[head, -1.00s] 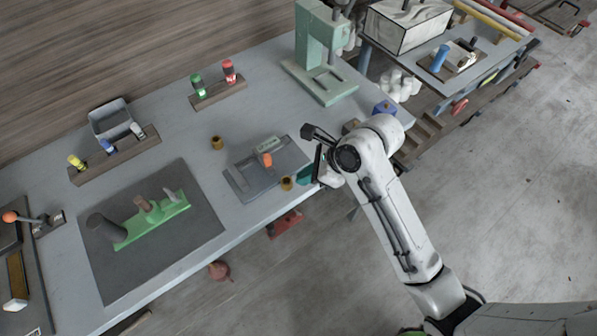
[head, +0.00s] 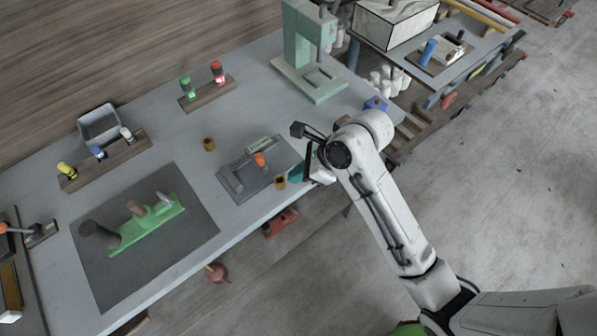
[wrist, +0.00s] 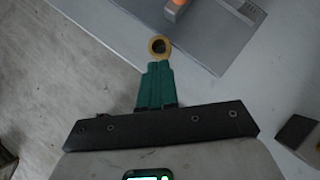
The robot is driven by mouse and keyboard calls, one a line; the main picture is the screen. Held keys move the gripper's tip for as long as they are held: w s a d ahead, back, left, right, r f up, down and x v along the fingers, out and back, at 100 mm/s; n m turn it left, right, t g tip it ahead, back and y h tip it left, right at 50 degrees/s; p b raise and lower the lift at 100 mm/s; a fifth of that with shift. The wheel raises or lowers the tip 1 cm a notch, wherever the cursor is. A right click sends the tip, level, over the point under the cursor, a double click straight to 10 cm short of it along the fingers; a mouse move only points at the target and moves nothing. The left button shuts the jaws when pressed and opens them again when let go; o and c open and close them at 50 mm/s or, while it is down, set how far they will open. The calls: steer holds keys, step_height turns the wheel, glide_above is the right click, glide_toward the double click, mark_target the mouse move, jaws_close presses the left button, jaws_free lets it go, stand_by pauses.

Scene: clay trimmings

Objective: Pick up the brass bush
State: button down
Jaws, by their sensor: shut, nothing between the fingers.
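A small brass bush (head: 280,182), a short hollow ring, stands at the front edge of the bench, beside a grey tray (head: 236,184). It also shows in the wrist view (wrist: 160,46), its dark bore facing the camera, just beyond my fingertips. A second similar brass bush (head: 209,144) stands farther back on the bench. My gripper (wrist: 159,66) has green fingers, shut together and empty. In the head view, my gripper (head: 297,177) is just right of the nearer bush, partly hidden by my wrist. I cannot tell whether the fingertips touch the bush.
The grey tray holds an orange-topped piece (head: 260,160). A dark mat (head: 190,235) with a green fixture lies to the left. A green press (head: 310,75) stands at the back right. A blue block (head: 375,104) sits near the right end. Bare bench lies around the farther bush.

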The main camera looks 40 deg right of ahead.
steer(key=shift+r+p, duration=0.85)
steer(key=shift+p, duration=0.3)
steer(key=shift+r+p, duration=0.35)
steer(key=shift+p, duration=0.6)
steer(key=s+d+b, duration=0.2)
steer(key=s+d, duration=0.6)
steer(key=shift+s+d+f, duration=0.25)
steer(key=c, duration=1.8)
jaws_free()
